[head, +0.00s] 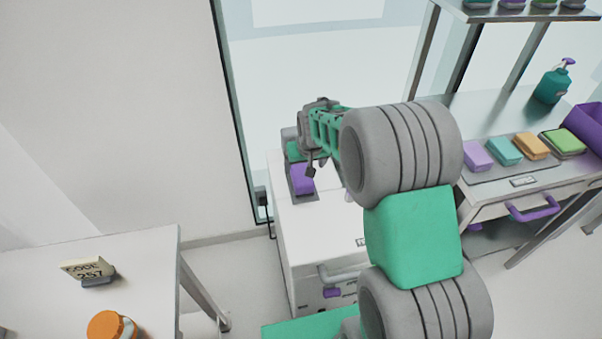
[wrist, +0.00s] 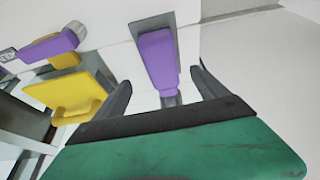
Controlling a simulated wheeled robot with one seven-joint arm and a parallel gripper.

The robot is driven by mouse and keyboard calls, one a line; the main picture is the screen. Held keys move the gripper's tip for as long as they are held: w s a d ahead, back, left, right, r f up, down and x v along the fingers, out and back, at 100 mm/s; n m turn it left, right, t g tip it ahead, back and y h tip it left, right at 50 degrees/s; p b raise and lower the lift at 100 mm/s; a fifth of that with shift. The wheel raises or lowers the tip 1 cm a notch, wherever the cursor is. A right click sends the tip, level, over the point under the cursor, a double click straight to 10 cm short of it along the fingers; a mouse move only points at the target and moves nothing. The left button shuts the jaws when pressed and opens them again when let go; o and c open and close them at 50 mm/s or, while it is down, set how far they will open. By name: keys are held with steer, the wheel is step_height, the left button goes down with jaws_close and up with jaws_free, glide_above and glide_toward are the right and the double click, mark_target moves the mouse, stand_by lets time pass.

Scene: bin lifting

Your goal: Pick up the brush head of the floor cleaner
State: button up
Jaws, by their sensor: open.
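A purple block (wrist: 157,60) lies on a grey strip on a white surface, in the wrist view. It also shows in the head view (head: 301,180), on top of the white cabinet (head: 320,225). It may be the brush head, but I cannot tell for sure. My gripper (wrist: 161,78) is open, one finger to each side of the block's near end. The fingers look apart from the block; how far above it they are is unclear. In the head view my arm and wrist partly cover the cabinet top.
A purple and grey part (wrist: 50,47) and a yellow piece (wrist: 78,95) are at the left in the wrist view. In the head view, a bench with coloured sponges (head: 505,151) and a green bottle (head: 552,84) stands right. A table (head: 140,265) is at the left.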

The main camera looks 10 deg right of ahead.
mark_target(301, 172)
steer(key=x, duration=0.3)
steer(key=p+x, duration=0.1)
steer(key=x, duration=0.4)
steer(key=shift+w+a+f+p, duration=0.1)
steer(key=shift+w+f+p, duration=0.05)
steer(key=shift+w+p, duration=0.2)
steer(key=shift+f+b, duration=0.25)
steer(key=shift+b, duration=0.25)
steer(key=c, duration=1.7)
